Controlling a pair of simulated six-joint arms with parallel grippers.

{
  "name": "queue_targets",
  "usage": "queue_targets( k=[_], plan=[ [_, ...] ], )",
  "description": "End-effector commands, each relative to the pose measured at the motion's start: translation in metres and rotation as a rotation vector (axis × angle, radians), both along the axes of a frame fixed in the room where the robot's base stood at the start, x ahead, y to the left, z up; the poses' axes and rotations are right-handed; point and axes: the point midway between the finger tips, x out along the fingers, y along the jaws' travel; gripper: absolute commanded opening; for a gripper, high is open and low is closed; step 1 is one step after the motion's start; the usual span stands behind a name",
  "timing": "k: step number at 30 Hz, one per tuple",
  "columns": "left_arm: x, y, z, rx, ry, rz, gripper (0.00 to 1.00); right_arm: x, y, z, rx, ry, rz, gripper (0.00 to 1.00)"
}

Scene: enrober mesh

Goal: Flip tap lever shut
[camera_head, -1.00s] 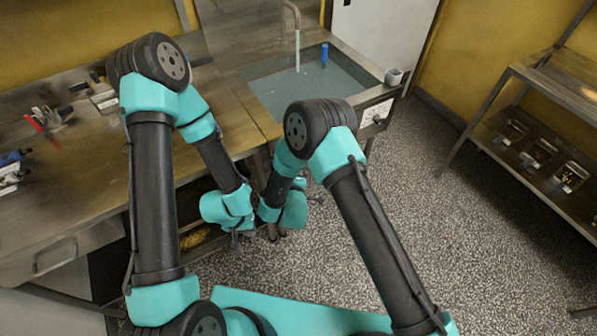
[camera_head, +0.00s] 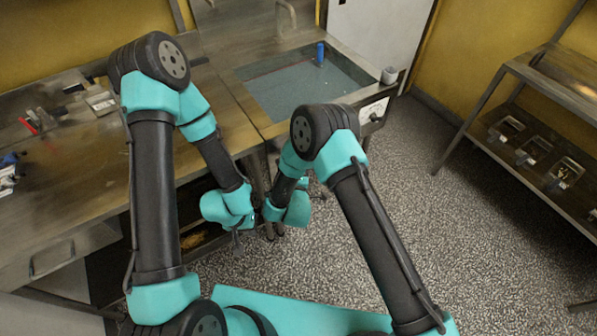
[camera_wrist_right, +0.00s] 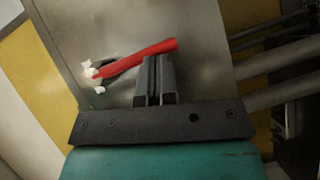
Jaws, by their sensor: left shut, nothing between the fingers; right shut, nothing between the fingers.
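In the right wrist view a red lever (camera_wrist_right: 160,47) slants up to the right from a pale metal fitting (camera_wrist_right: 91,73), against a grey metal panel. In the head view my left gripper (camera_head: 238,240) hangs low in front of the bench, shut. My right gripper (camera_head: 270,232) is beside it, partly hidden by my own arm. This lever cannot be made out in the head view.
The metal bench (camera_head: 80,190) fills the left, with a red-handled tool (camera_head: 28,126) on it. A shelf rack (camera_head: 535,105) stands right. The speckled floor (camera_head: 420,180) is clear.

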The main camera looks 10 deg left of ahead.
Motion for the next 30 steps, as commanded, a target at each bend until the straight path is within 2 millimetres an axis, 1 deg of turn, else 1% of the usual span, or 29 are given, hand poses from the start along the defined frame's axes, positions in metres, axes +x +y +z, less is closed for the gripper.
queue_targets(
  k=[6, 11, 17, 30],
  plan=[
    [0.000, 0.000, 0.000, 0.000, 0.000, 0.000, 0.00, -0.002, 0.000, 0.000, 0.000, 0.000, 0.000, 0.00],
    [0.000, 0.000, 0.000, 0.000, 0.000, 0.000, 0.00, -0.014, -0.001, 0.002, 0.000, 0.001, 0.001, 0.00],
    [0.000, 0.000, 0.000, 0.000, 0.000, 0.000, 0.00, -0.045, -0.005, 0.005, -0.002, 0.001, 0.004, 0.00],
    [0.000, 0.000, 0.000, 0.000, 0.000, 0.000, 0.00, -0.129, -0.017, 0.015, -0.003, 0.002, 0.005, 0.00]
  ],
)
